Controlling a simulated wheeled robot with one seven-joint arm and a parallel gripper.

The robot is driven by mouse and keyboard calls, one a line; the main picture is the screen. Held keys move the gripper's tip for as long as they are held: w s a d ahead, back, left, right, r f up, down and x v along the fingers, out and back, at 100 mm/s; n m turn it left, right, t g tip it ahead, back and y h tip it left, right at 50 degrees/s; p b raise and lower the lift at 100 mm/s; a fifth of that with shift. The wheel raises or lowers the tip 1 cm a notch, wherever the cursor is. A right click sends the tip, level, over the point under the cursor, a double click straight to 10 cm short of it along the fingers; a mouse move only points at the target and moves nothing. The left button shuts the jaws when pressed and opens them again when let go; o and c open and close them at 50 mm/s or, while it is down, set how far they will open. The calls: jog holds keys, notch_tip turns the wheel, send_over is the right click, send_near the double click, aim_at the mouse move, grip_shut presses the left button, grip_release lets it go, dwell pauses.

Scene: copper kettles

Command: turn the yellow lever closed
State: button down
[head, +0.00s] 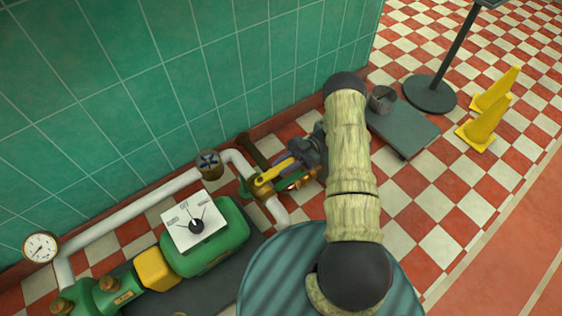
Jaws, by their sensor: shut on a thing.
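The yellow lever (268,176) sits on a brass valve on the white pipe, near the middle of the head view. It points up and to the right from its pivot toward my gripper. My gripper (293,166) comes in from the right and is shut on the lever's outer end. Its fingers and my arm partly hide that end, so the exact hold is hard to see.
A green pump with a white dial plate (196,225) stands left of the valve, and a pressure gauge (40,247) stands at far left. The green tiled wall (200,80) runs behind the pipe. Yellow cones (482,124) and a dark stand (431,94) are at right on checkered floor.

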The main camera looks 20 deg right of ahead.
jog(key=shift+w+a, duration=0.1)
jog(key=shift+w, duration=0.05)
jog(key=c, duration=1.2)
grip_release()
jog(key=shift+o, duration=0.2)
jog(key=shift+d, duration=0.3)
jog(key=p+v, duration=0.1)
jog(key=v, duration=1)
jog(key=shift+d, duration=0.2)
jog(key=shift+w+p, duration=0.15)
jog(key=shift+p, duration=0.15)
